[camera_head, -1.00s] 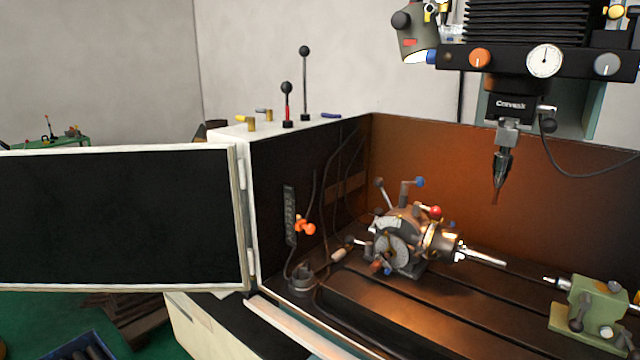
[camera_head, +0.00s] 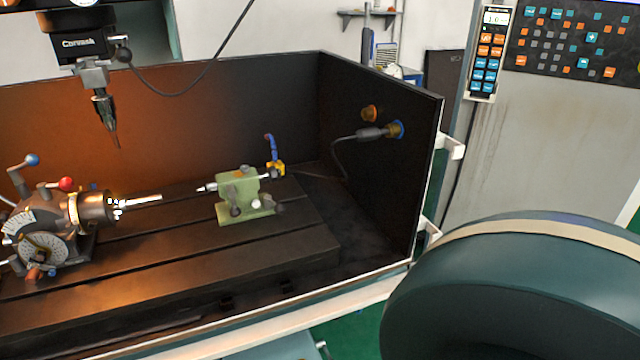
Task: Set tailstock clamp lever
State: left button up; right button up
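The green tailstock (camera_head: 240,192) stands on the slotted machine table, right of the indexing chuck. Small dark levers with knobs (camera_head: 235,211) show on its front face, with a pale round knob beside them. Which of these is the clamp lever I cannot tell. The tailstock's centre points left toward the chuck (camera_head: 92,208), which holds a bright shaft (camera_head: 138,202); the two are apart. A large dark teal rounded part, probably of my own arm, fills the lower right. Neither of my grippers shows.
The slotted table (camera_head: 190,255) has bare room in front of the tailstock. A dark side wall (camera_head: 385,165) bounds the enclosure at right. The spindle tool (camera_head: 104,108) hangs above, left of the tailstock. A control panel (camera_head: 570,40) and pendant (camera_head: 490,50) are at upper right.

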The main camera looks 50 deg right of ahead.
aim_at(279, 209)
jog(key=z, duration=1.3)
